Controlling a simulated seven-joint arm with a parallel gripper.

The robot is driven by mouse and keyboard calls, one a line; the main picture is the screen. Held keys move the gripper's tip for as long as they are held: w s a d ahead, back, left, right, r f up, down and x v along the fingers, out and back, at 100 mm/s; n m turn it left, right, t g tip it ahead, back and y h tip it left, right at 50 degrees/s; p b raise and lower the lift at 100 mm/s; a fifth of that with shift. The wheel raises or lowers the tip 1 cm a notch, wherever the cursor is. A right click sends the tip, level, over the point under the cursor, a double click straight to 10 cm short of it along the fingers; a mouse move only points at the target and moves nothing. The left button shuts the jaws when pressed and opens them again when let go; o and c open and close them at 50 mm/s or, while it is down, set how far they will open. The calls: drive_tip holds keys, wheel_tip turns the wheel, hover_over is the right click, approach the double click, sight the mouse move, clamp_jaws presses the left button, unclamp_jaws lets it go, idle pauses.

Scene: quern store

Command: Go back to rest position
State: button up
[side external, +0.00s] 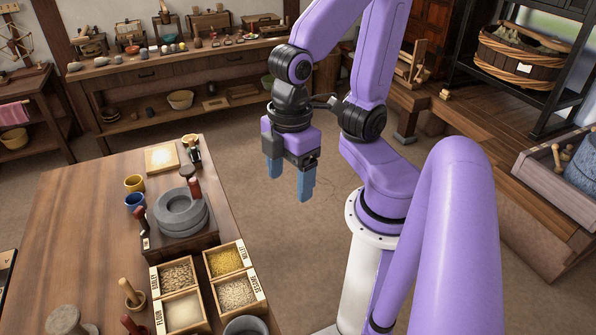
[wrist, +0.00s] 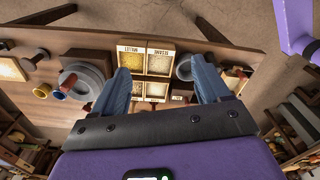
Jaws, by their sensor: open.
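My gripper (side external: 290,185) hangs in the air to the right of the wooden table (side external: 75,215), above the floor, with its blue fingers apart and nothing between them. The fingers also show in the wrist view (wrist: 162,90), spread wide with the table seen beyond them. My arm is bent, and the gripper points downward, apart from everything on the table.
On the table are a grey stone quern (side external: 182,212), labelled boxes of grain and flour (side external: 183,310), a yellow cup (side external: 134,184), a blue cup (side external: 135,203) and a mortar with pestle (side external: 132,295). A long bench (side external: 150,75) stands behind. The floor (side external: 235,140) between is clear.

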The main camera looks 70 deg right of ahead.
drive_tip(key=shift+s+d+f, duration=0.25)
drive_tip(key=shift+s+d, duration=0.45)
drive_tip(key=shift+d, duration=0.15)
